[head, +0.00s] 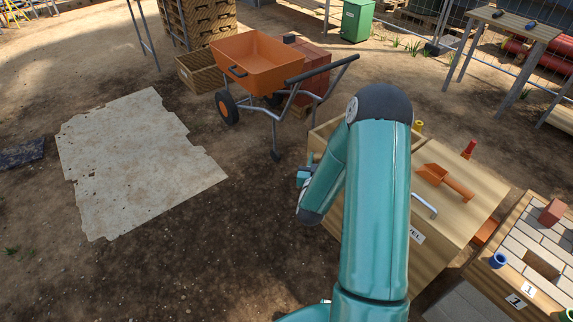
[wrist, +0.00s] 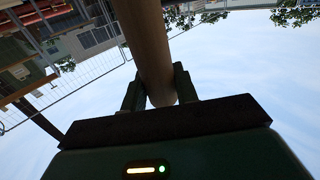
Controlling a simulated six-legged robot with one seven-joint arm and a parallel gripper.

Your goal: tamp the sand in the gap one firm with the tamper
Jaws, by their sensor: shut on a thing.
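In the wrist view my gripper (wrist: 160,92) is shut on a thick, tan, round wooden handle (wrist: 148,40), which looks like the tamper's. The handle runs up out of the picture, and the tamper's head is not in view. In the head view my arm hides most of the gripper and the handle. A pale brick panel (head: 525,243) stands at the right edge, with a brown rectangular gap (head: 541,264) near labels marked 1. I take this as gap one; how the sand lies in it is too small to tell. My gripper is well left of it.
A wooden box (head: 465,215) bears an orange scoop (head: 443,180) beside my arm. A red brick (head: 552,212) and a blue cup (head: 498,259) sit on the panel. An orange wheelbarrow (head: 258,62) stands behind.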

